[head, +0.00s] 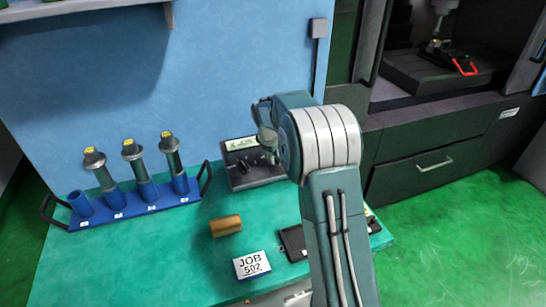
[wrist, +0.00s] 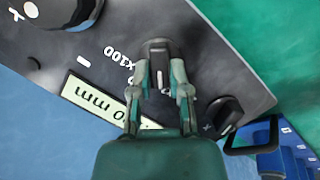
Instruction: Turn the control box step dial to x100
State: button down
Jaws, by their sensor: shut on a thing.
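The dark control box (head: 243,178) sits on the green bench in the head view; its panel (wrist: 215,60) fills much of the wrist view. The step dial (wrist: 158,46) is a black knob with a white pointer line facing down the picture, towards the display. The printed "x100" mark (wrist: 120,60) is left of the dial; another mark below it is partly hidden by my fingers. My gripper (wrist: 161,72) is shut on the step dial, one finger on each side. In the head view my arm hides part of the box.
On the panel, another black knob (wrist: 224,114) is close to my right finger, and a large round control (wrist: 70,10) is at upper left.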

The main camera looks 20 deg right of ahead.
jog(key=m, duration=0.2)
jog(key=m+y, duration=0.1)
jog(key=m, duration=0.1)
jog(key=shift+d+f+g, duration=0.15)
jog(key=shift+f+g, duration=0.1)
jog(key=shift+g, duration=0.05)
jog(key=m+y, duration=0.1)
jog(key=m, duration=0.3)
jog(key=shift+d+m, duration=0.15)
jog(key=shift+m, duration=0.15)
jog(key=m, duration=0.2)
jog(key=m+y, duration=0.1)
jog(key=m, duration=0.2)
jog(key=shift+s+d+f, duration=0.1)
jog(key=shift+d, duration=0.05)
jog(key=shift+s+m+y, duration=0.1)
jog(key=shift+m+y, duration=0.5)
jog(key=shift+m, duration=1.3)
jog(key=shift+t, duration=0.4)
